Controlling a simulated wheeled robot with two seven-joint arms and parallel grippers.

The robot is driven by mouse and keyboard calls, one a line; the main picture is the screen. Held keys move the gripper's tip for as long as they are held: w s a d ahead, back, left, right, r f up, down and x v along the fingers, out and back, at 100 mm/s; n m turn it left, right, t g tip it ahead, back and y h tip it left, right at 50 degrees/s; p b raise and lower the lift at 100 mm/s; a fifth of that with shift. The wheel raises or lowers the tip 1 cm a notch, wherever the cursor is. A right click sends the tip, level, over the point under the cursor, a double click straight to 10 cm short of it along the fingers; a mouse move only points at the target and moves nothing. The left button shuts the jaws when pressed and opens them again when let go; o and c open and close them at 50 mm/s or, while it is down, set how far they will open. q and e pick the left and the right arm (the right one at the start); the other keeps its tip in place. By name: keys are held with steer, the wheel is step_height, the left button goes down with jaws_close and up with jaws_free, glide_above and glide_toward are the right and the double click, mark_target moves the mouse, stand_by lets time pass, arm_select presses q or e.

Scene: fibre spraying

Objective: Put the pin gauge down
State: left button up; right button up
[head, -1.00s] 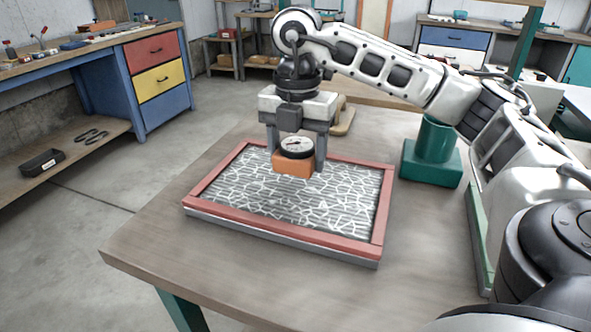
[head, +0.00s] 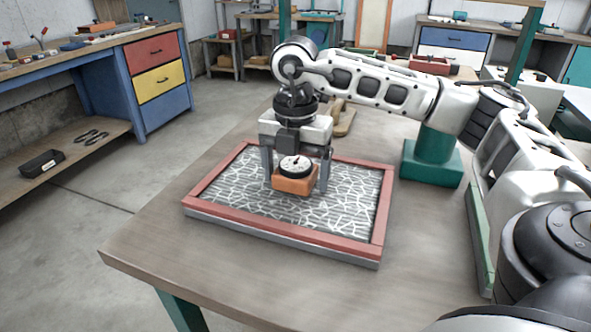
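The pin gauge (head: 294,184) is an orange block with a round white-faced dial on top. It is between the fingers of my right gripper (head: 296,182), which is shut on it. The gauge is over the middle of a red-framed panel (head: 213,178) with a white crackle pattern on grey. I cannot tell whether the gauge touches the panel surface. My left gripper is not in view.
The panel lies on a wooden table (head: 160,235) with bare top at its left and front. A green pedestal (head: 432,158) stands to the right of the panel. A wooden piece (head: 343,122) lies behind it. A workbench with coloured drawers (head: 157,80) stands at the left.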

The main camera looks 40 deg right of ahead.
mark_target(295, 164)
step_height(295, 164, up, 12)
steer(key=p, duration=0.3)
steer(key=shift+r, duration=0.2)
stand_by(0.5)
